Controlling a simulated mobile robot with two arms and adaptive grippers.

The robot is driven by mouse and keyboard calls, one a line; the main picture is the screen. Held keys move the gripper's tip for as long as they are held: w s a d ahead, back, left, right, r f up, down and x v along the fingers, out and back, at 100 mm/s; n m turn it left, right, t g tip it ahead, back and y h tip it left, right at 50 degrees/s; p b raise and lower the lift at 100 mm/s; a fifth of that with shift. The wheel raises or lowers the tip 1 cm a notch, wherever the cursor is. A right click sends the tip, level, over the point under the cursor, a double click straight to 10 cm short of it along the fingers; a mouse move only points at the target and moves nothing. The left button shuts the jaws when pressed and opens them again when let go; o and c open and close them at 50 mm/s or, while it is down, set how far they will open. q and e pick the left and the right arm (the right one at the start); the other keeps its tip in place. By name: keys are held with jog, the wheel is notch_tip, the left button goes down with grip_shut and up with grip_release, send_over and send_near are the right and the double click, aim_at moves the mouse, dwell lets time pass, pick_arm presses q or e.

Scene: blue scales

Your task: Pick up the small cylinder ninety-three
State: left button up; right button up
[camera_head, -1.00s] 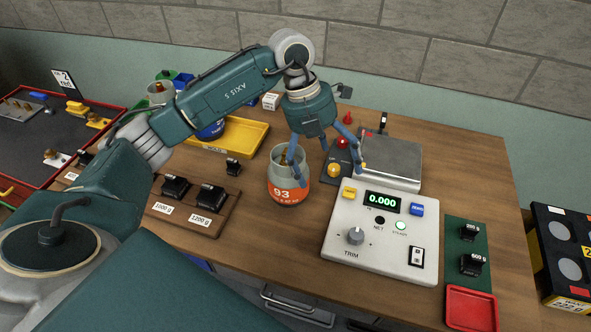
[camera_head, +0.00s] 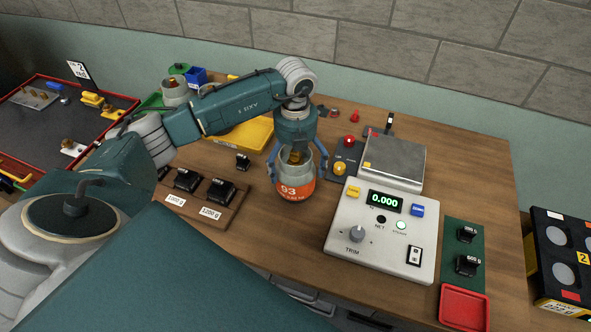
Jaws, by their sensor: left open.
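The small cylinder ninety-three (camera_head: 295,189) is grey with an orange band marked 93 and a brass-coloured top. It stands upright on the wooden table (camera_head: 265,240), left of the scale's control box. My left gripper (camera_head: 297,172) is right over it, pointing down, with its blue fingers spread on either side of the cylinder's upper part. The fingers are open; whether they touch it I cannot tell. My right gripper is not in view.
The control box (camera_head: 352,250) reading 0.000 stands close on the right, with a button panel (camera_head: 342,172) and steel scale pan (camera_head: 397,160) behind. Black weights sit on a wooden board (camera_head: 222,211) at left. A yellow tray (camera_head: 250,137) lies behind the arm. A red tray (camera_head: 464,306) is front right.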

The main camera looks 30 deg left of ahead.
pick_arm(q)
jog(key=shift+f, duration=0.6)
jog(key=c, duration=1.6)
jog(key=shift+w+r, duration=0.1)
jog(key=shift+c, duration=1.1)
jog(key=shift+w+r+b, duration=0.1)
jog(key=shift+r+b, duration=0.2)
jog(key=shift+r, duration=0.2)
notch_tip(320, 180, up, 11)
jog(key=b, duration=0.4)
jog(key=shift+r, duration=0.1)
notch_tip(320, 180, up, 8)
